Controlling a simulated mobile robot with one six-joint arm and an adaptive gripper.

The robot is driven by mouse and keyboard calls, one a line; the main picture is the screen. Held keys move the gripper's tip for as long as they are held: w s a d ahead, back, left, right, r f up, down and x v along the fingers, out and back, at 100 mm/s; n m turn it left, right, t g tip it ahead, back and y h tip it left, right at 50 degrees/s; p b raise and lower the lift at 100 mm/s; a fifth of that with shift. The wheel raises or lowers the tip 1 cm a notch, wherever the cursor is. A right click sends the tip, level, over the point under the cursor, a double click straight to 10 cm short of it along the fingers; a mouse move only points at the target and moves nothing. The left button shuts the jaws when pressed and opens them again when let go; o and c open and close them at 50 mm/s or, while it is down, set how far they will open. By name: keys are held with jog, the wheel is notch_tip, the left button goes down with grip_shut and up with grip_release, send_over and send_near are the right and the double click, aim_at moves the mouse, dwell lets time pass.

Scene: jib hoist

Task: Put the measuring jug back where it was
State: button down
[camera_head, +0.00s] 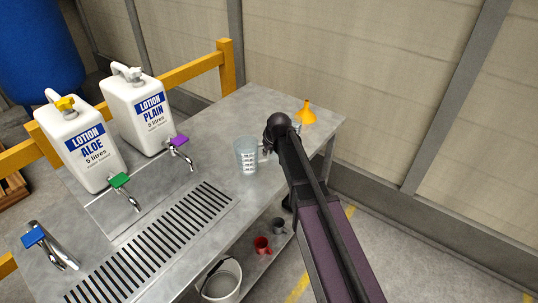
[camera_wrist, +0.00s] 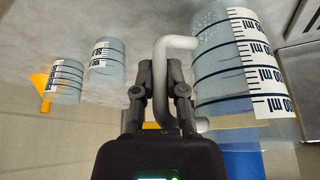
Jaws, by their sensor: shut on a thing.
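The measuring jug (camera_head: 246,155) is clear, with a printed scale, and is at the bench's right half in the head view. It fills the right of the wrist view (camera_wrist: 240,70), which appears upside down, with its pale handle (camera_wrist: 163,85) toward me. My gripper (camera_wrist: 165,90) is shut on that handle. In the head view my gripper (camera_head: 266,150) is mostly hidden by my arm, to the right of the jug. The jug looks upright; I cannot tell whether its base touches the bench.
The metal bench (camera_head: 225,105) carries two white lotion canisters (camera_head: 75,145) (camera_head: 138,108), coloured taps, a slotted drain (camera_head: 150,240) and an orange funnel (camera_head: 306,113). Two smaller graduated vessels (camera_wrist: 106,62) (camera_wrist: 67,82) show in the wrist view. Cups and a bucket (camera_head: 222,279) are below.

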jog(key=shift+w+d+f, duration=0.1)
jog(key=shift+w+d, duration=0.05)
jog(key=shift+w, duration=0.75)
jog(key=shift+w+d+f+b, duration=0.1)
jog(key=shift+w+f+b, duration=0.1)
jog(key=shift+f+b, duration=0.45)
jog(key=shift+w+f+b, duration=0.25)
jog(key=shift+f+b, duration=0.35)
jog(key=shift+w+d+f+b, duration=0.1)
jog(key=shift+w+f+b, duration=0.1)
jog(key=shift+f+b, duration=0.45)
jog(key=shift+f, duration=0.1)
jog(key=c, duration=0.7)
grip_release()
